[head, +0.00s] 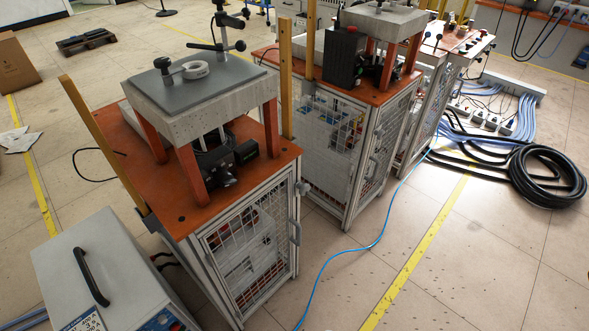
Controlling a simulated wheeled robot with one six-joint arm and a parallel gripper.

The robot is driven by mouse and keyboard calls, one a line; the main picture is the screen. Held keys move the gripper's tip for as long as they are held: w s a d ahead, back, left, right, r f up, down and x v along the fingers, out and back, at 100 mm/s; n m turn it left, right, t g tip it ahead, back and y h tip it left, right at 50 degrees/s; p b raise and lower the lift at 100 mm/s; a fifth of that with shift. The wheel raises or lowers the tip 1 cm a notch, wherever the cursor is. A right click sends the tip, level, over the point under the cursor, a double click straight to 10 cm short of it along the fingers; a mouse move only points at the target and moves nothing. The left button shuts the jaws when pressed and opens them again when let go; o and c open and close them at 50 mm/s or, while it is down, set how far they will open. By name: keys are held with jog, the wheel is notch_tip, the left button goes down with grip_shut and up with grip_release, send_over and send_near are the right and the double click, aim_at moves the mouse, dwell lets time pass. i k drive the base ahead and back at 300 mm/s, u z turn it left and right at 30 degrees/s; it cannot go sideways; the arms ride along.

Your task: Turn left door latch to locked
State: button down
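The nearest cabinet (188,212), at left centre, has an orange top and an aluminium frame. Its wire-mesh door (247,258) faces right and looks closed. A small grey latch (303,188) sticks out at the upper right corner of this door. A grey bar handle (295,230) stands below it. The latch is small here, and I cannot tell if it is locked. My gripper is not in view.
A second mesh-door cabinet (335,195) stands behind, with another beyond it. A grey box with a black handle (90,277) is at lower left. A blue cable (345,250) crosses the floor right of the nearest cabinet. A black hose coil (548,178) lies far right. Lower-right floor is mostly clear.

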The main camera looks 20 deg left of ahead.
aim_at(303, 190)
jog(key=u, duration=1.05)
jog(key=k, duration=1.3)
jog(key=u, duration=0.7)
jog(key=i, duration=1.95)
jog(key=z, duration=0.8)
